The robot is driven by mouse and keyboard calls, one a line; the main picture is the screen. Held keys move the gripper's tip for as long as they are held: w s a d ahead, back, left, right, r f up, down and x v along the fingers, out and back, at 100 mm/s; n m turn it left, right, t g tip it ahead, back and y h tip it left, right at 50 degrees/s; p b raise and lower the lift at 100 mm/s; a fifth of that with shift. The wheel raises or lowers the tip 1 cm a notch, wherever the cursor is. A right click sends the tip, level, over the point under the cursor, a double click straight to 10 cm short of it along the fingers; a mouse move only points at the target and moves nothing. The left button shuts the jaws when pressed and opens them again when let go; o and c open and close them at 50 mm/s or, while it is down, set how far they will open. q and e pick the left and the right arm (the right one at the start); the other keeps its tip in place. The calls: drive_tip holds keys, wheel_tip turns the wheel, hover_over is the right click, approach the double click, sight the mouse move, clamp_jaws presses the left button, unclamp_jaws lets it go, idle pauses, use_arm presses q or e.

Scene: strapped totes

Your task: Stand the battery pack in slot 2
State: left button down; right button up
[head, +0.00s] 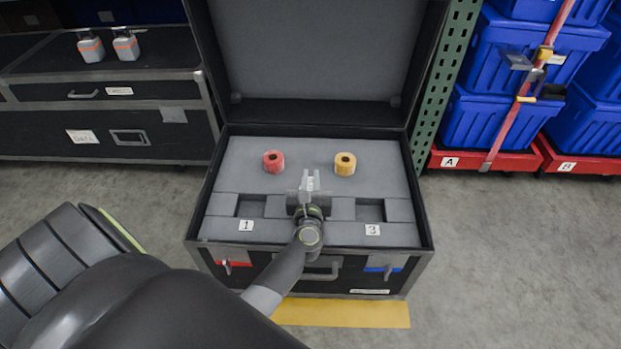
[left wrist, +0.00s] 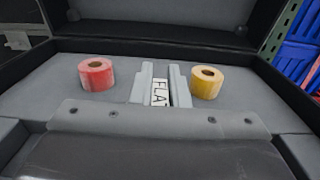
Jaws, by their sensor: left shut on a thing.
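Two grey battery packs (head: 91,48) (head: 126,46) with orange bands stand upright on the black case at the back left. My left gripper (head: 309,183) is over the middle of the open case's grey foam, between the slots marked 1 (head: 250,206) and 3 (head: 370,212). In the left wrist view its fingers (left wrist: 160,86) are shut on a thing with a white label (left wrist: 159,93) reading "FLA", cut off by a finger. The rest of that thing is hidden. Slot 2 and its number are hidden behind my gripper and arm. My right gripper is not in view.
A red roll (head: 273,161) and a yellow roll (head: 345,163) stand on the foam, left and right of my gripper. The case's raised lid (head: 315,50) is behind. Blue totes (head: 487,122) with a red strap stand at the right.

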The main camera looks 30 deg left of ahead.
use_arm(q)
drive_tip(key=shift+f, duration=0.1)
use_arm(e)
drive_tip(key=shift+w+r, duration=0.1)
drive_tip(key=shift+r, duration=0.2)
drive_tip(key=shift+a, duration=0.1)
